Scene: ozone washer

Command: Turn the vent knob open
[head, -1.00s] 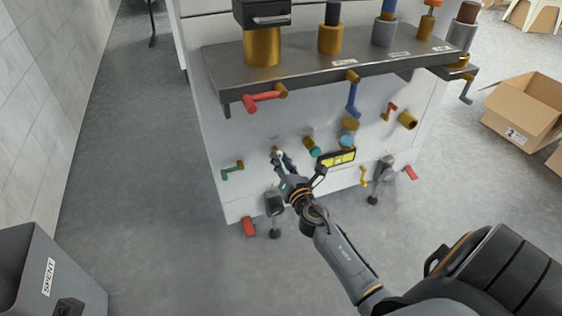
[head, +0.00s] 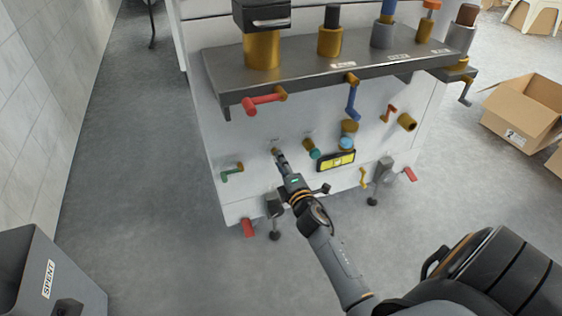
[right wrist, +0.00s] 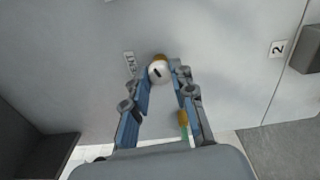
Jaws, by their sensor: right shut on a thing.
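The vent knob (right wrist: 158,71) is small, round and pale, with a dark slanted mark on its face and a brass part behind it. A small label (right wrist: 130,64), apparently reading VENT, is beside it on the white panel. In the head view the knob is mostly hidden by my fingers. My right gripper (head: 279,157) reaches the lower left of the panel. In the right wrist view its fingertips (right wrist: 162,76) are on either side of the knob, shut on it. My left gripper is in neither view.
A green-handled valve (head: 232,171) is left of the gripper, and a teal-tipped one (head: 314,151) is right. A yellow gauge (head: 337,160) is close by. A dark shelf (head: 330,68) with red (head: 263,101) and blue (head: 352,97) levers overhangs above. Open floor lies left.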

